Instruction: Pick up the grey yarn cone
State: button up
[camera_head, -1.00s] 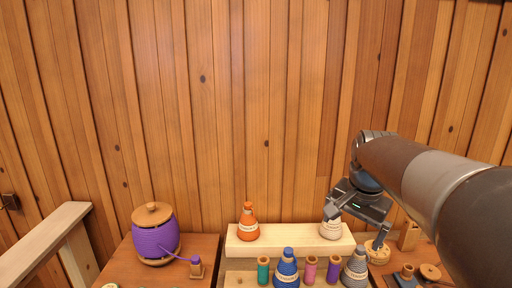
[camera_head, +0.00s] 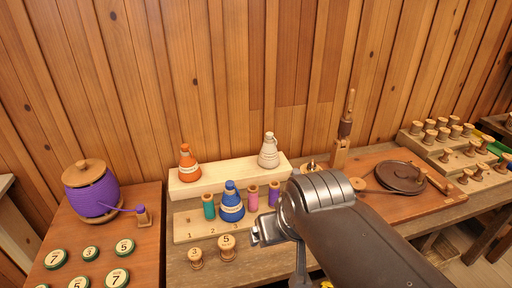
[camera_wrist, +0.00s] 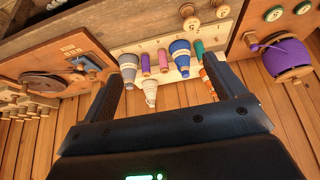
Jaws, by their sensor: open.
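The grey yarn cone (camera_wrist: 128,66) stands in the front row of the stepped rack (camera_wrist: 152,47) in the wrist view, which shows the scene upside down. In the head view my arm covers the grey cone.
An orange cone (camera_head: 189,164) and the cream cone (camera_head: 269,152) stand on the back step. A blue cone (camera_head: 231,203) and a teal spool (camera_head: 209,207) share the front row. A purple yarn barrel (camera_head: 92,194) is at left; a dark round plate (camera_head: 400,177) is at right.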

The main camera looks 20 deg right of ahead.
jog(key=w+d+r+n+g, duration=0.15)
jog(key=w+d, duration=0.25)
jog(key=w, duration=0.6)
jog(key=w+d+n+g, duration=0.2)
jog(key=w+d, duration=0.1)
jog(key=w, duration=0.7)
jog(key=w+d+f, duration=0.4)
jog(key=w, duration=0.1)
jog(key=w+d+f+n+g, duration=0.1)
jog(key=w+d+f, duration=0.3)
jog(key=w, duration=0.1)
jog(key=w+d+f+n+g, duration=0.1)
jog(key=w+d+f, duration=0.3)
jog(key=w, duration=0.1)
jog(key=shift+d+f+n, duration=0.1)
jog(key=shift+d+n, duration=0.1)
jog(key=shift+n, duration=0.05)
jog(key=shift+w+d+f, duration=0.15)
jog(key=shift+d+f, duration=0.05)
jog(key=shift+f, duration=0.05)
notch_tip(320, 180, down, 11)
jog(key=shift+w+a+r, duration=0.1)
jog(key=shift+w+a, duration=0.05)
jog(key=shift+c, duration=0.2)
